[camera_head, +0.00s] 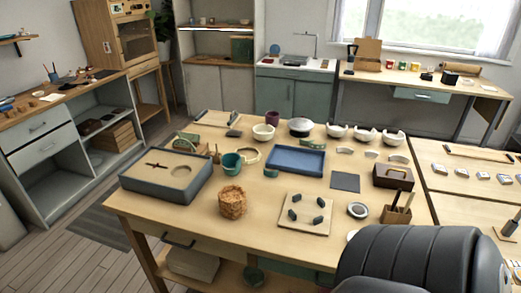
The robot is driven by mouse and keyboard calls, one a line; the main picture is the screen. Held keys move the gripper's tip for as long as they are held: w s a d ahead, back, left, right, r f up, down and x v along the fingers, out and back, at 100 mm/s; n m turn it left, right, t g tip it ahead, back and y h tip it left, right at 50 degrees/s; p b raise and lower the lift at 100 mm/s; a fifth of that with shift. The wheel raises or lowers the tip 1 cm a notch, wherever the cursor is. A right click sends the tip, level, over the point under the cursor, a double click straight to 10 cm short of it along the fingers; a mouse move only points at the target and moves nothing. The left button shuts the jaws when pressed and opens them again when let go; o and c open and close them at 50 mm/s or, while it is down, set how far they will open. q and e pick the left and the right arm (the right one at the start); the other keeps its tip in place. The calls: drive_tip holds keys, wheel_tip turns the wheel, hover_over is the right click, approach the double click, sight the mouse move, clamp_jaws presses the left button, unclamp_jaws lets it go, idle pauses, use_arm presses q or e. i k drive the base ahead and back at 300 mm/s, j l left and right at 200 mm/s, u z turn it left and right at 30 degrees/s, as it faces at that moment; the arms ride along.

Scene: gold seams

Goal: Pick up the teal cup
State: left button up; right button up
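The teal cup (232,164) stands on the wooden table (340,212), left of the middle. A small teal piece (271,173) lies to its right, near the blue tray (296,160). A cork-coloured woven or crumbly round container (232,202) stands in front of the cup. A grey box (160,192) with a shaped insert is to its left. A tan ring-like item lies just behind and right of the cup. Neither of my grippers is in view.
Bowls (263,132) and a dark red cup (272,117) stand behind. A board with dark blocks (304,215) and a brown box (393,177) are to the right. A large dark grey rounded form (420,265) hides the lower right. The table's front left is clear.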

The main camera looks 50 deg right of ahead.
sight(230, 162)
drive_tip(key=i+j+z, duration=0.1)
drive_tip(key=z, duration=0.3)
drive_tip(key=i+j+z, duration=0.1)
drive_tip(key=z, duration=0.3)
drive_tip(key=j+z, duration=0.15)
drive_tip(key=z, duration=0.25)
drive_tip(key=i+j+z, duration=0.1)
drive_tip(key=z, duration=0.3)
drive_tip(key=j+z, duration=0.4)
drive_tip(key=l, duration=0.1)
